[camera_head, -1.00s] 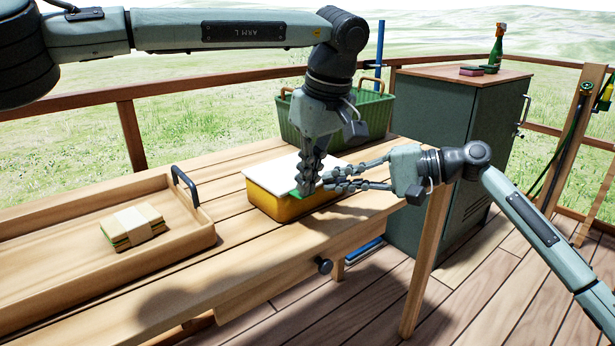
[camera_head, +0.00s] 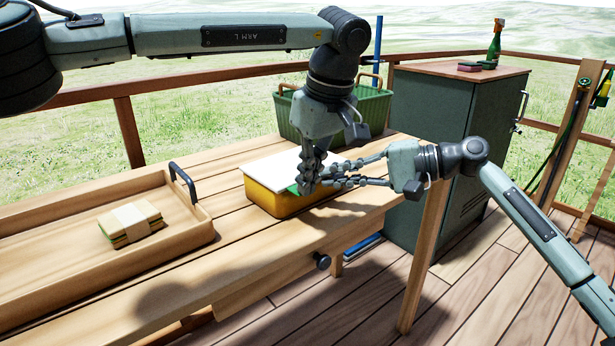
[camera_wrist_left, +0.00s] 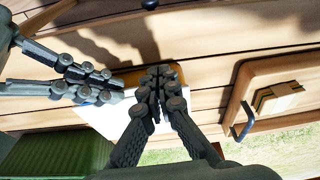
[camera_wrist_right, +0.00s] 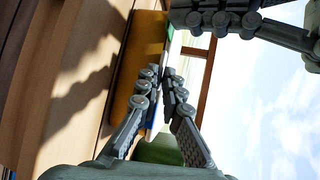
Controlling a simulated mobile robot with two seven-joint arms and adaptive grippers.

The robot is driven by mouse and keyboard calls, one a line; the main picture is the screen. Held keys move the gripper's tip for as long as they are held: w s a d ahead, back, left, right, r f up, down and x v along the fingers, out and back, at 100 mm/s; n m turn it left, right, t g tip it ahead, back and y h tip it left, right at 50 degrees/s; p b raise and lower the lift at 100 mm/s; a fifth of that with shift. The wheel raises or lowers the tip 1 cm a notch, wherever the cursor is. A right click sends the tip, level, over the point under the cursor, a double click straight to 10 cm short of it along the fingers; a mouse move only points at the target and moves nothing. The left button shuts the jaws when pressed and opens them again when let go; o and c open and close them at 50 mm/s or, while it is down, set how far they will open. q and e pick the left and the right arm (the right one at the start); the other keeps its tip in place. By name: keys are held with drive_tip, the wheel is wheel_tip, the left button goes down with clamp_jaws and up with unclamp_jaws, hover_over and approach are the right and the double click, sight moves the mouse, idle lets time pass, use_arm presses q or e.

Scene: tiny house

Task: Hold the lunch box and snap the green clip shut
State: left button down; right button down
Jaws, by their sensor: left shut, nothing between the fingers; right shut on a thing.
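The lunch box (camera_head: 262,196) is yellow with a white lid (camera_head: 280,170) and stands on the wooden table near its right end. The green clip (camera_head: 294,188) shows as a small green patch at the lid's front right edge, mostly hidden by my fingers. My left gripper (camera_head: 306,188) points down over the clip, shut with nothing between its fingers. My right gripper (camera_head: 328,180) reaches in from the right and is shut on the lunch box at its right end; in the right wrist view its fingertips (camera_wrist_right: 162,72) meet at the box's edge. The two grippers are very close together.
A wooden tray (camera_head: 205,225) with a dark handle holds a wrapped sandwich (camera_head: 132,222) on the left. A green basket (camera_head: 290,115) stands behind the box. A grey-green cabinet (camera_head: 440,130) with a bottle (camera_head: 494,45) on top stands right. The table front between is clear.

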use_arm(q)
drive_tip(key=shift+s+d+f+t+y, duration=0.15)
drive_tip(key=shift+f+t+y, duration=0.1)
drive_tip(key=shift+t+y, duration=0.3)
drive_tip(key=shift+s+d+f+t+y, duration=0.15)
drive_tip(key=shift+f+t+y, duration=0.15)
drive_tip(key=shift+t, duration=0.35)
drive_tip(key=shift+s+f, duration=0.15)
drive_tip(key=shift+f, duration=1.5)
drive_tip(key=shift+r, duration=0.1)
drive_tip(key=shift+r, duration=0.8)
drive_tip(key=shift+a, duration=0.1)
